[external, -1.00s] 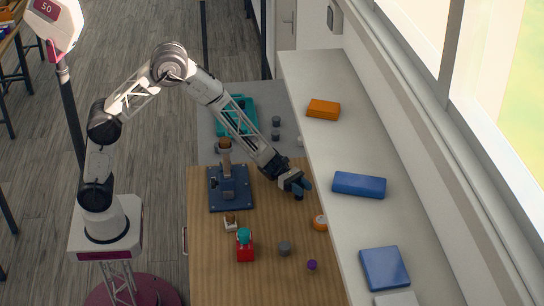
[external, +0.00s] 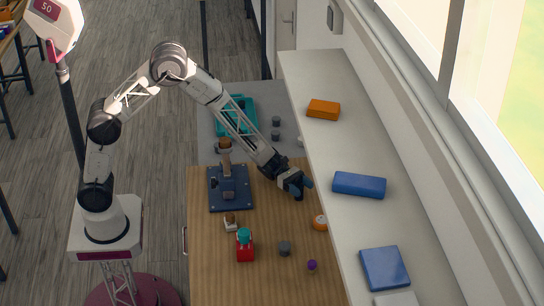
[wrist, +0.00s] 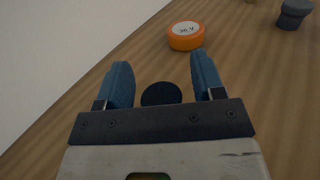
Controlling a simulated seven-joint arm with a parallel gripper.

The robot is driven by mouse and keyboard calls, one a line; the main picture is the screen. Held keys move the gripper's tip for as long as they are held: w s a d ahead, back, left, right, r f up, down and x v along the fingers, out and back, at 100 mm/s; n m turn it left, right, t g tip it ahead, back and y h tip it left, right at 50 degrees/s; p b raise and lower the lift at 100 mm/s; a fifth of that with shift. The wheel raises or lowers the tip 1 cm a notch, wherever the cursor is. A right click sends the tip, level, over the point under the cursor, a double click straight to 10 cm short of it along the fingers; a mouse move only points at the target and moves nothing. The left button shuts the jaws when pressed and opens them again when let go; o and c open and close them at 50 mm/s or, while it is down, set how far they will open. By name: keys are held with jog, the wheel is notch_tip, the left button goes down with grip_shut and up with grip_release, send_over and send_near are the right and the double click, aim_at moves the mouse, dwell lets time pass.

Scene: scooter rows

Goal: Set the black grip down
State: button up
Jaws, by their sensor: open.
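The black grip (wrist: 161,94) shows in the wrist view as a dark round top between my two blue fingers, with a gap on each side. My gripper (wrist: 160,84) is open around it. In the external view my gripper (external: 301,186) is low over the right part of the wooden table top (external: 210,270), near the shelf. The grip's lower part and its contact with the table are hidden, so I cannot tell how it stands.
An orange round tin (external: 320,222) is close by, in front of my gripper. A blue plate with an upright post (external: 216,203) stands to the left. A raised shelf (external: 330,145) borders the right.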

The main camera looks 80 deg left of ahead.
jog(key=v, duration=1.1)
jog(key=shift+s+a, duration=0.2)
dwell(0.4)
jog(key=shift+s+d+r+m+g, duration=0.1)
jog(key=shift+s+r+m+g, duration=0.3)
jog(key=shift+s+r, duration=0.1)
jog(key=s+a+r+m+g+y, duration=0.25)
jog(key=s+r+m+y, duration=0.3)
jog(key=s, duration=0.35)
jog(key=s+a+r+m+g+y, duration=0.2)
jog(key=s+r+m+g+y, duration=0.15)
jog(key=s+r+m, duration=0.4)
jog(key=s+r+m+y, duration=0.1)
jog(key=s+m+y, duration=0.1)
jog(key=s, duration=0.8)
jog(key=s+d+r+m+y, duration=0.1)
jog(key=s+m, duration=0.4)
jog(key=s, duration=0.5)
jog(key=s+d+r+m+y, duration=0.1)
jog(key=s+r+m+y, duration=0.2)
jog(key=s, duration=0.6)
jog(key=shift+s+m+g, duration=0.3)
jog(key=shift+s+m, duration=0.1)
jog(key=shift+m, duration=0.2)
